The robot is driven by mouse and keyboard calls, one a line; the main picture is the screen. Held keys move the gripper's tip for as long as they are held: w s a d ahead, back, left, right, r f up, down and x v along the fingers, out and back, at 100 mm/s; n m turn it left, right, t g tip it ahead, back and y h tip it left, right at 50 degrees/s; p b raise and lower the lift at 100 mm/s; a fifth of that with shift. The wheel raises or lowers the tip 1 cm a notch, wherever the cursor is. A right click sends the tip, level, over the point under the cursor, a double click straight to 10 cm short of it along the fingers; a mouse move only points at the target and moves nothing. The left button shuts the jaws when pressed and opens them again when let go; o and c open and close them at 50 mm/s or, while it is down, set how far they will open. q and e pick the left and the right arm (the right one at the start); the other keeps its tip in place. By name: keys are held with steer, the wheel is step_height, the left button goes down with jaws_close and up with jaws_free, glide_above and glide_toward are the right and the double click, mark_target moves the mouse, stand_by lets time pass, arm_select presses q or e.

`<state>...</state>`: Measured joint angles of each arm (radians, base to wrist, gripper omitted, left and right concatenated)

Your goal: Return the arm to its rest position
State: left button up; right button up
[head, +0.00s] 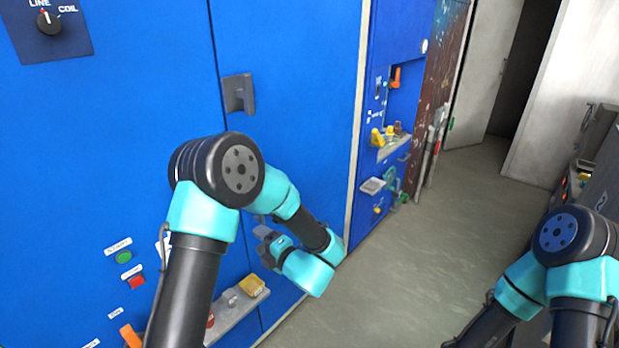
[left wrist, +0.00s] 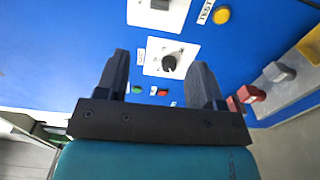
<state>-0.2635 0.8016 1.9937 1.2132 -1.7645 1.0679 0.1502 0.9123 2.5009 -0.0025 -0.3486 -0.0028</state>
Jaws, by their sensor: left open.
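My left arm reaches in front of a large blue cabinet (head: 290,90). My left gripper (head: 264,232) is near the cabinet's lower part, partly hidden by my own wrist. In the left wrist view the two dark fingers of the left gripper (left wrist: 160,88) stand apart with nothing held between them. Beyond the fingers is a black rotary knob (left wrist: 169,62) on a white plate. It shows between the fingertips, and I cannot tell how far off it is. My right arm shows at the lower right of the head view, but its gripper is out of view.
A green button (head: 124,257) and a red button (head: 137,281) are on the cabinet at lower left. A ledge with a yellow piece (head: 251,285) juts out below my left gripper. A selector knob (head: 48,23) is at upper left. Open grey floor (head: 400,265) lies right.

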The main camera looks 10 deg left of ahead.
arm_select(q)
step_height(320, 180, down, 20)
steer(key=s+m+h, duration=0.3)
steer(key=m+h, duration=1)
steer(key=m, duration=0.4)
steer(key=s+d+f+m+g+h, duration=0.1)
steer(key=s+f+m+g+h, duration=0.2)
steer(key=s, duration=0.6)
steer(key=s+d+f+m+g+h, duration=0.1)
steer(key=s+f+m+g+h, duration=0.2)
steer(key=s+f+m+g, duration=0.2)
steer(key=s+f+m, duration=0.1)
steer(key=s+m, duration=0.2)
steer(key=s, duration=0.1)
steer(key=shift+d+h, duration=0.35)
steer(key=shift+h, duration=0.05)
